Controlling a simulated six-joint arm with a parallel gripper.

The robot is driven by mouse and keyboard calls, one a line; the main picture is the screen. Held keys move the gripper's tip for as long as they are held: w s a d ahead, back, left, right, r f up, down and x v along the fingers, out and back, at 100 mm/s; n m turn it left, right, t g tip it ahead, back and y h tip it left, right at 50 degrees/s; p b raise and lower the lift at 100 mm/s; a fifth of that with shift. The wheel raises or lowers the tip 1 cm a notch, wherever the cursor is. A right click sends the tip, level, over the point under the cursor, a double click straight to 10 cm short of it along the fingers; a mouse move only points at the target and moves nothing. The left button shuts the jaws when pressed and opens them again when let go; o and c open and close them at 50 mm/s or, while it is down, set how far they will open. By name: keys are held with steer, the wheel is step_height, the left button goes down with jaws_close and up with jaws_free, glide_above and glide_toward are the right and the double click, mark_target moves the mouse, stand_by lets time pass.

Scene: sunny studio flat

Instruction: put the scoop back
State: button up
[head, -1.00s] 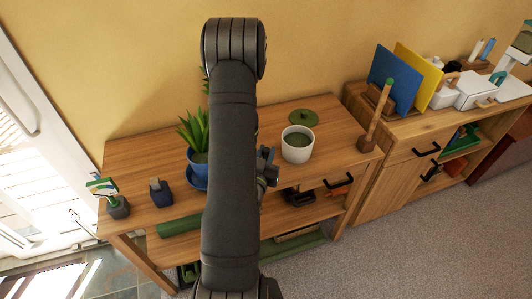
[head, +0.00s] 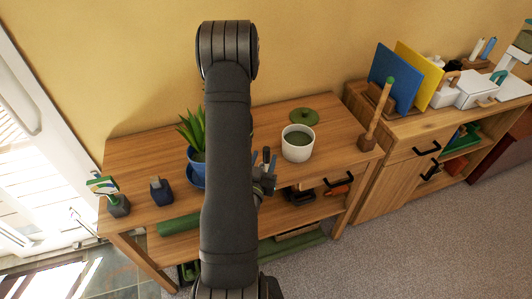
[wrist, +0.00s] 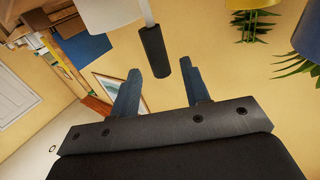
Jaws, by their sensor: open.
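My gripper (wrist: 162,88) is open, with its two blue-grey fingers apart and nothing held between them. In the wrist view, which is upside down, a dark handle (wrist: 152,52) on a pale shaft shows just past the fingertips, seemingly the scoop's. It looks apart from both fingers. The scoop's other end is outside that view. In the head view my gripper (head: 265,161) is at the table's front, partly behind my arm, with a small dark handle (head: 266,154) between the fingers. A white pot (head: 298,149) with green contents stands just right of it.
A green lid (head: 303,116) lies behind the pot. A blue-potted plant (head: 195,160) stands left, partly behind my arm. A wooden post with a green top (head: 389,83) stands at the table's right end. Two small dark holders (head: 118,208) (head: 161,193) stand at the left. The table's front right is clear.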

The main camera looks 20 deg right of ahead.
mark_target(267, 147)
steer(key=v, duration=0.3)
steer(key=shift+s+a, duration=0.2)
steer(key=shift+s, duration=0.15)
steer(key=x, duration=0.7)
steer(key=shift+w+d, duration=0.2)
steer(key=shift+r, duration=1.9)
steer(key=shift+f, duration=0.1)
